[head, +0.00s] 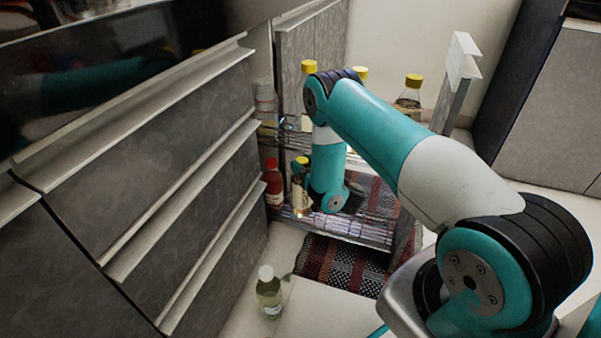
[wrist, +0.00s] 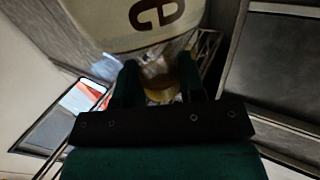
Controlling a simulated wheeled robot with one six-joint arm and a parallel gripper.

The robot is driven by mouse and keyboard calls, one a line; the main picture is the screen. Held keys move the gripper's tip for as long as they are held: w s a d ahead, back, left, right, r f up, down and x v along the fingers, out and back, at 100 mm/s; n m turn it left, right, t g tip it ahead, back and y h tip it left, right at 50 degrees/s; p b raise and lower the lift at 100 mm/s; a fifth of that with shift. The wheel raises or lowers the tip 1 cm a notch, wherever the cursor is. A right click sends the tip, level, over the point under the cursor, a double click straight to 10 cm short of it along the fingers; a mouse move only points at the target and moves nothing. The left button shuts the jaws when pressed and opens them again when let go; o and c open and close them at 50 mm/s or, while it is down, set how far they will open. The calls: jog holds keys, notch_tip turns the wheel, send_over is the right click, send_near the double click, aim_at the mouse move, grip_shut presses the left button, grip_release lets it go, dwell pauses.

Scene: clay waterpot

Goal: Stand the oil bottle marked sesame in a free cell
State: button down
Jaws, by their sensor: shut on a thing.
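My gripper (wrist: 160,88) is shut on an oil bottle, whose pale label (wrist: 130,22) fills the top of the wrist view. Only a large dark "e" can be read there, so I cannot confirm the whole word. In the head view my arm reaches down into the pull-out rack (head: 345,228), and its wrist hides most of the gripper. A yellow-capped bottle (head: 299,198) shows just left of my wrist at the lower tier, close to the gripper. I cannot tell whether its base touches the tier. The cells behind my arm are hidden.
A red bottle (head: 273,186) stands in the lower tier at the left. Yellow-capped bottles (head: 409,98) stand in the upper tier. A white-capped bottle (head: 269,294) stands on the floor near a patterned mat (head: 342,266). Drawer fronts (head: 150,170) close off the left.

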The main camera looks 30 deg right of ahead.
jog(key=w+d+f+b, duration=0.2)
jog(key=d+f+b, duration=0.1)
jog(key=f+b, duration=0.2)
jog(key=shift+w+d+b, duration=0.15)
jog(key=shift+w+b, duration=0.15)
jog(key=shift+b, duration=0.15)
dwell(0.5)
jog(key=shift+f, duration=0.1)
jog(key=c, duration=0.6)
grip_release()
jog(key=shift+c, duration=0.2)
jog(key=shift+s, duration=0.1)
